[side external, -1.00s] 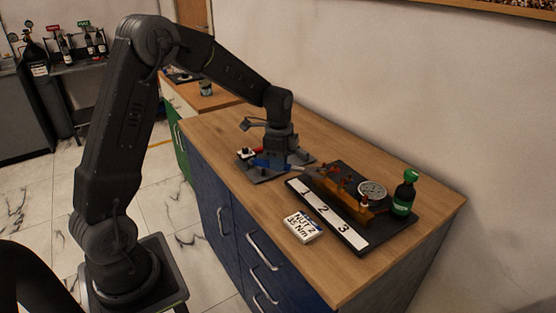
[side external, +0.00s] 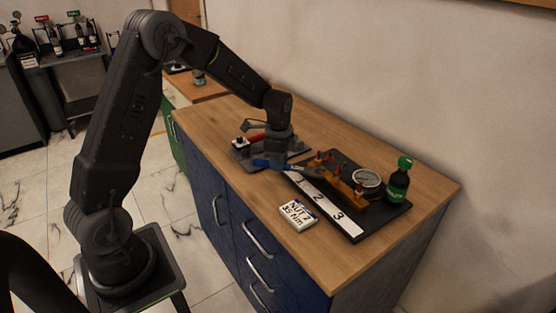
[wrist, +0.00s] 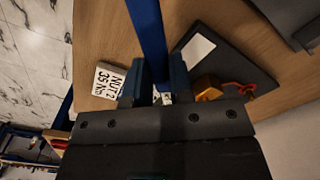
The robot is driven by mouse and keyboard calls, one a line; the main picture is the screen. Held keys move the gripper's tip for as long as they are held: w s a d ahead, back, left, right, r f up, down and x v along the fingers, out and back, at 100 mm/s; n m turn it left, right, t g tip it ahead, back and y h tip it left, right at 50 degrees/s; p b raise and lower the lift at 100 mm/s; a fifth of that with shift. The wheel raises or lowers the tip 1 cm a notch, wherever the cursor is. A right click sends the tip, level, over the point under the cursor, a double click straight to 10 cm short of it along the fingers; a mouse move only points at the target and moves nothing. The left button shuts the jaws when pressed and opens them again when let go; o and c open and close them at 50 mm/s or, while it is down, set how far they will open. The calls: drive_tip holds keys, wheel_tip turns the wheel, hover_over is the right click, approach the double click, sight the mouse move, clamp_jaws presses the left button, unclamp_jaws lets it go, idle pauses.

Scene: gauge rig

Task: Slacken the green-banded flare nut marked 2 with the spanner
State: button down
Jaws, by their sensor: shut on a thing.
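My gripper (side external: 278,152) is shut on the blue handle of a spanner (side external: 268,163), low over the bench beside the grey tool pad. The spanner's grey head points right, towards the brass block (side external: 343,190), and its tip is close to the block's left end; I cannot tell whether it touches. In the wrist view the blue handle (wrist: 148,35) runs up between the jaws (wrist: 157,85). The block stands on a black board behind a white strip (side external: 322,201) marked 1, 2, 3. Red-topped fittings rise from it. The green band on nut 2 cannot be made out.
A card (side external: 298,214) reading "NUT 2 35 Nm" lies in front of the strip. A round gauge (side external: 366,178) and a dark green-capped bottle (side external: 398,182) stand behind the block.

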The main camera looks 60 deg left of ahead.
sight(295, 167)
drive_tip(key=shift+w+d, duration=0.1)
drive_tip(key=shift+d, duration=0.05)
idle(0.3)
drive_tip(key=shift+w+d, duration=0.65)
drive_tip(key=shift+d, duration=0.15)
drive_tip(key=shift+w+d, duration=0.65)
drive_tip(key=shift+d, duration=0.15)
idle(1.1)
drive_tip(key=c, duration=1.5)
unclamp_jaws()
clamp_jaws()
